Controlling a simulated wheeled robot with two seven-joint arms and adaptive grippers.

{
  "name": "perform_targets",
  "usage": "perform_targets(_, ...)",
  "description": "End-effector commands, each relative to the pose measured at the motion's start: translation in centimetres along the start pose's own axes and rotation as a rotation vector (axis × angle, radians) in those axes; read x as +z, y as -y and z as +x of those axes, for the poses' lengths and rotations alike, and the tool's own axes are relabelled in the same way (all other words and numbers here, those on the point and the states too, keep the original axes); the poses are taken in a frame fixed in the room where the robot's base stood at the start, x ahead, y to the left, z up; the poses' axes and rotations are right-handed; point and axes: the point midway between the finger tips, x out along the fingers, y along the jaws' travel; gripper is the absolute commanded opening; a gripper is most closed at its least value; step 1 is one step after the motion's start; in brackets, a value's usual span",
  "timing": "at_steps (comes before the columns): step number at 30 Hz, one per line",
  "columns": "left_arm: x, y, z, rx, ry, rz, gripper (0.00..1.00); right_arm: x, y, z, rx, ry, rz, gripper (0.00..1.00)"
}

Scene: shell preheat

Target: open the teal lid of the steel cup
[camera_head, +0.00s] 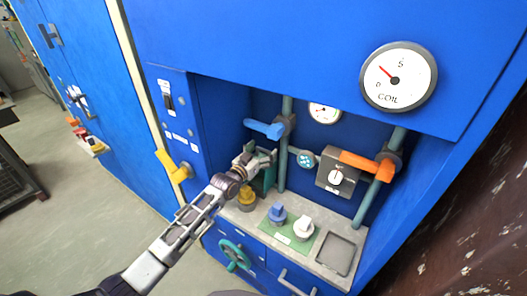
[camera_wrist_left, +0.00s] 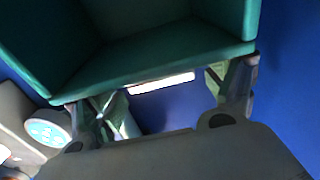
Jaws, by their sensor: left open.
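A teal, box-like piece with flat walls (camera_wrist_left: 150,62) fills the upper part of the left wrist view, very close to the fingertips. A dark teal part (camera_head: 270,176) also shows in the head view, just behind and below my left gripper (camera_head: 261,159). My left gripper is open, with its two fingers (camera_wrist_left: 168,98) spread on either side just below the teal edge. I cannot tell whether they touch it. A steel cup cannot be made out; the gripper and arm cover that part of the recess. My right gripper is not in view.
The recess in the blue cabinet holds a blue lever (camera_head: 264,129), an orange lever (camera_head: 367,164), a grey dial box (camera_head: 337,180) and pipes. Blue (camera_head: 278,213) and white (camera_head: 304,227) knobs and a brass-coloured piece (camera_head: 246,196) stand on the grey counter. A yellow handle (camera_head: 172,166) juts out left.

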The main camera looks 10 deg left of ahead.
Motion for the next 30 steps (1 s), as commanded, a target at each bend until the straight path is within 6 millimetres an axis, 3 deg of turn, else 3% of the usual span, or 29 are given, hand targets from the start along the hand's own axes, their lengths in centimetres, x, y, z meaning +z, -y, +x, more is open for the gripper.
perform_targets(9, 0.0, 0.0, 0.9, 0.000, 0.000, 0.000, 0.84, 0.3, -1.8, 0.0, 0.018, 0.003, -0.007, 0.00)
perform_targets(16, 0.0, 0.0, 0.8, 0.000, 0.000, 0.000, 0.84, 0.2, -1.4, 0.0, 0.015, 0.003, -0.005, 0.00)
perform_targets(30, 0.0, 0.0, 0.8, 0.000, 0.000, 0.000, 0.23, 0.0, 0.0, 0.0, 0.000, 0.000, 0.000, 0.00)
